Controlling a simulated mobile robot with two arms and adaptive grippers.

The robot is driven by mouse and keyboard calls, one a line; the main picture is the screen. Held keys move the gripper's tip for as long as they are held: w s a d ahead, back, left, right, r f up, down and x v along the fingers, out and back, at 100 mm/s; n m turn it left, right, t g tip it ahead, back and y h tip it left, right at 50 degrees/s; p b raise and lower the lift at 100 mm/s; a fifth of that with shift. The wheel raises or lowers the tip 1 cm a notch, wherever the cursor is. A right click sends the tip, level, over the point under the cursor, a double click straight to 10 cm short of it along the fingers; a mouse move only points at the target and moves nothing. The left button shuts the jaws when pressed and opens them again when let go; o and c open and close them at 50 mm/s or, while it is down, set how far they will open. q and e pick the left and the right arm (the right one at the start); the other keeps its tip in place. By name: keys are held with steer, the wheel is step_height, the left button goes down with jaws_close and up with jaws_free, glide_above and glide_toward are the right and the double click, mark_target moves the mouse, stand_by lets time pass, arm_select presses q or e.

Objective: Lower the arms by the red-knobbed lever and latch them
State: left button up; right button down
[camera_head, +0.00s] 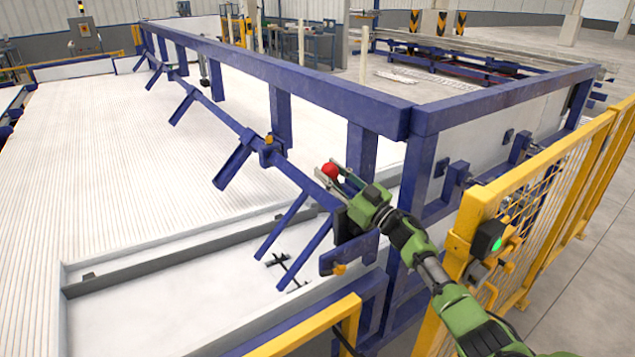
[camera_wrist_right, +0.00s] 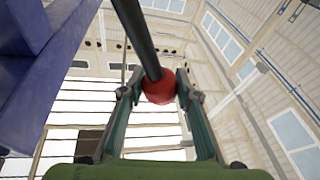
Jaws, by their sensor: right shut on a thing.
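The red knob (camera_head: 330,171) of the lever is between the fingers of my right gripper (camera_head: 334,180), which is shut on it. In the right wrist view the red knob (camera_wrist_right: 158,87) sits at the end of a dark lever rod (camera_wrist_right: 139,35), with a finger on each side. In the head view the gripper hides most of the lever. Several blue arms (camera_head: 236,166) hang from a long blue shaft (camera_head: 220,117) and slope down to the left over the white bed. An orange piece (camera_head: 340,268) sits on a blue bracket near the shaft's near end; I cannot tell whether it is the latch. My left gripper is out of view.
A blue frame beam (camera_head: 290,77) runs above the shaft, with posts below it. A yellow mesh fence (camera_head: 540,210) stands close on the right, with a green-lit box (camera_head: 489,240). A yellow rail (camera_head: 310,327) crosses in front. The ribbed white bed (camera_head: 90,170) is clear.

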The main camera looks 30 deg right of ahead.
steer(key=shift+d+r+m+h, duration=0.15)
steer(key=shift+d+r+m, duration=0.15)
steer(key=shift+d, duration=0.15)
steer(key=shift+d+r+m+h, duration=0.15)
steer(key=shift+d+r+m, duration=0.15)
steer(key=shift+d, duration=0.15)
steer(key=c, duration=1.7)
jaws_free()
steer(key=shift+o, duration=1)
steer(key=shift+d+f, duration=0.15)
step_height(320, 180, up, 10)
